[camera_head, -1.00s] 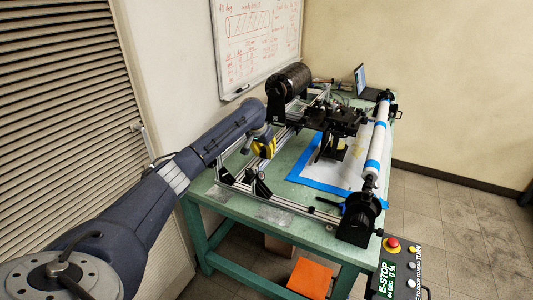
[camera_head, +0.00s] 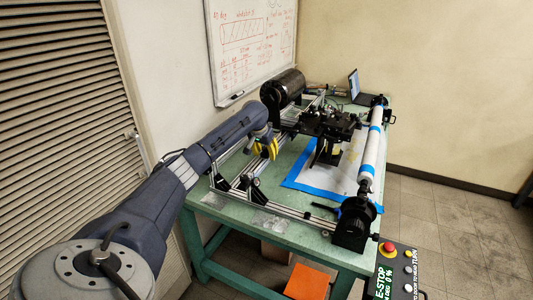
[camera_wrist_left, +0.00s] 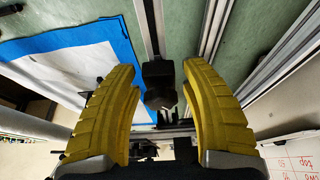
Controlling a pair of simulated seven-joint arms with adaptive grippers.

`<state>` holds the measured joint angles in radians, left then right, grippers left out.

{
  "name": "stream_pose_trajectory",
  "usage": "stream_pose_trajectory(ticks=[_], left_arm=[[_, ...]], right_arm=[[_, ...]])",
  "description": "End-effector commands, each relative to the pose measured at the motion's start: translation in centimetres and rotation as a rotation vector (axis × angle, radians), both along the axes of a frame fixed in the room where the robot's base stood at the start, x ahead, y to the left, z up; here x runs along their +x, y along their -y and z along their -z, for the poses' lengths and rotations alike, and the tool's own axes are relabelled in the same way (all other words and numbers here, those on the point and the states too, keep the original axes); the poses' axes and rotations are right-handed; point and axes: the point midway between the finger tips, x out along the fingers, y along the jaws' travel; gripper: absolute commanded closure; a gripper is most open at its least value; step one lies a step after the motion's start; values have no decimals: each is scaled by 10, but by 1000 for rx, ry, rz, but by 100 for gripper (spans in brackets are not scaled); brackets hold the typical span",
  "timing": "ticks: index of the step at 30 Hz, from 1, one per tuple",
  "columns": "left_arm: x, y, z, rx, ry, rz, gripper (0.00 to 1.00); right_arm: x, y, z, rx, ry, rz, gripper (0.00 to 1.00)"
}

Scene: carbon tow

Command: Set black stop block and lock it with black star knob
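My left gripper (camera_head: 267,150) is over the aluminium rails on the left side of the bench in the head view. In the left wrist view its two yellow fingers (camera_wrist_left: 163,78) are spread apart. A small black block (camera_wrist_left: 157,72) with a dark rounded knob-like part (camera_wrist_left: 160,98) shows in the gap between them, on or over a rail. I cannot see finger contact with either part. In the head view the gripper hides this spot. I cannot tell whether the knob is tight. My right gripper is in neither view.
The green bench (camera_head: 213,198) carries several parallel rails, a black carriage (camera_head: 328,124) and a dark spool (camera_head: 283,88). A white roller with blue bands (camera_head: 371,160) runs along the right. A blue-edged white sheet (camera_head: 300,187) lies between. A whiteboard (camera_head: 245,50) stands behind.

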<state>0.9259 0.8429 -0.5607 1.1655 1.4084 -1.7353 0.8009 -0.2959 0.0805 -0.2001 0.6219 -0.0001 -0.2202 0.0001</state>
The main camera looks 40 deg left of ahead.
Motion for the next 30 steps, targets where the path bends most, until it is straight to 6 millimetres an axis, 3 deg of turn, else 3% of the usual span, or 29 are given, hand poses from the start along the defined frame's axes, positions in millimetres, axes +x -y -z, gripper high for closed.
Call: stream_pose_trajectory(ticks=[9, 14, 30], left_arm=[[0, 0, -2, 1, 3, 0, 47], [-3, 0, -13, 1, 5, 0, 47], [-36, 8, -93, 2, 4, 1, 47]], right_arm=[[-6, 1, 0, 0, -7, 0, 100], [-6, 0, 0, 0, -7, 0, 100], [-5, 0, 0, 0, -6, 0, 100]])
